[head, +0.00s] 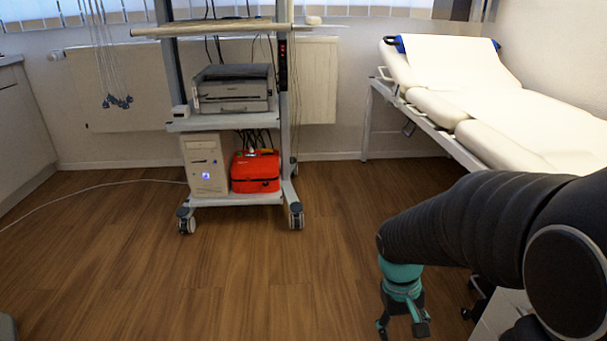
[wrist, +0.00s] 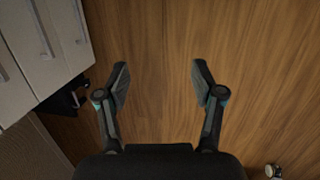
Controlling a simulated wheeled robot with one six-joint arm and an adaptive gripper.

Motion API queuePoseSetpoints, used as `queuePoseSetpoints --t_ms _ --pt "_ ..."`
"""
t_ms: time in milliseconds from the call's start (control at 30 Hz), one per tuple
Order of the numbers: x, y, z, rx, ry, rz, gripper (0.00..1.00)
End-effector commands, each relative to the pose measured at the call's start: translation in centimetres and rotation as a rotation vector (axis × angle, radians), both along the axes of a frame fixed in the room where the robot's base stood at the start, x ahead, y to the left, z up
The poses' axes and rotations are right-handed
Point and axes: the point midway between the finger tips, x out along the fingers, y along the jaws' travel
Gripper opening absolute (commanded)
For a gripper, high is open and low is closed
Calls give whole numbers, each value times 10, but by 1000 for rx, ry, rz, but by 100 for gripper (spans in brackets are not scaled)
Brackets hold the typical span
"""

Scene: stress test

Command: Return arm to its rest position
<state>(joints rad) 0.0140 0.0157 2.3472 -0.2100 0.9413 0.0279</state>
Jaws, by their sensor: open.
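My gripper (head: 403,326) hangs at the end of my dark arm at the lower right of the head view, pointing down over the wooden floor. In the wrist view my gripper (wrist: 161,82) shows two fingers spread wide apart. Only bare wood floor (wrist: 160,40) lies between and beyond them. Nothing is held.
A wheeled cart (head: 222,122) with a printer (head: 233,90), a computer (head: 204,163) and a red bag (head: 255,171) stands ahead. An examination couch (head: 490,85) is at the right. Drawers (wrist: 45,45) stand left in the wrist view. The middle floor is clear.

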Motion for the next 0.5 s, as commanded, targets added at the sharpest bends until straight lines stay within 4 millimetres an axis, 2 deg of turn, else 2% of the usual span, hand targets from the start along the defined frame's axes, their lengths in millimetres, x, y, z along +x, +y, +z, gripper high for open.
queuePoseSetpoints --t_ms 33,300,500 --pt "-4 5 17 20 -46 -7 68" --pt "-28 29 83 121 -261 -56 68" --pt "-50 39 130 169 -413 -77 68"
